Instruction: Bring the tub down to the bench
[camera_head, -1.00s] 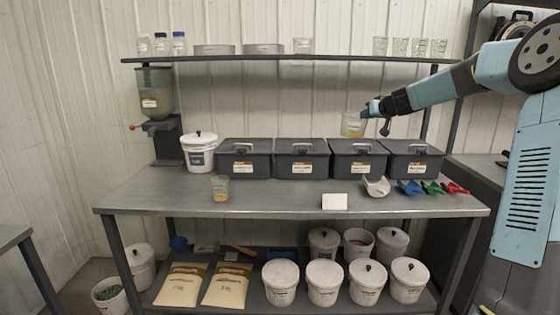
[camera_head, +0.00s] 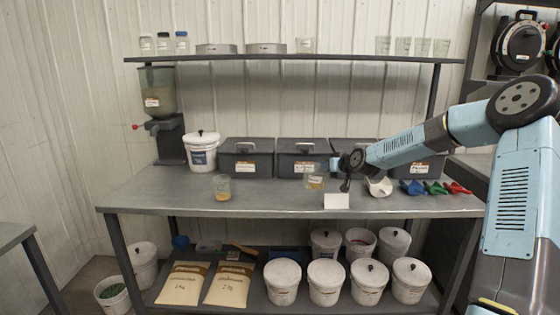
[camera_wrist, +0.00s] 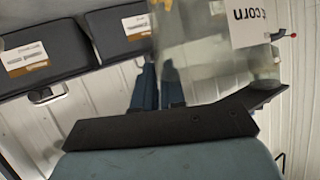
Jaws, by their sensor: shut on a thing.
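The clear tub (camera_head: 314,182), with a little tan content and a label, is held at my gripper's tip over the bench (camera_head: 270,197). In the head view its base overlaps the bench top, in front of the dark boxes. I cannot tell whether it touches the bench. My gripper (camera_head: 338,174) is shut on the tub from the right side. In the wrist view the see-through tub (camera_wrist: 205,65) fills the upper middle, with a white label ending in "corn" at its right. The blue fingers (camera_wrist: 158,90) show blurred beside and through it.
Lidded dark boxes (camera_head: 246,157) line the back of the bench. A similar tub (camera_head: 222,188) stands to the left. A white card (camera_head: 337,201) stands just in front, right of the held tub. A white scoop (camera_head: 379,187) and coloured scoops (camera_head: 434,188) lie to the right.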

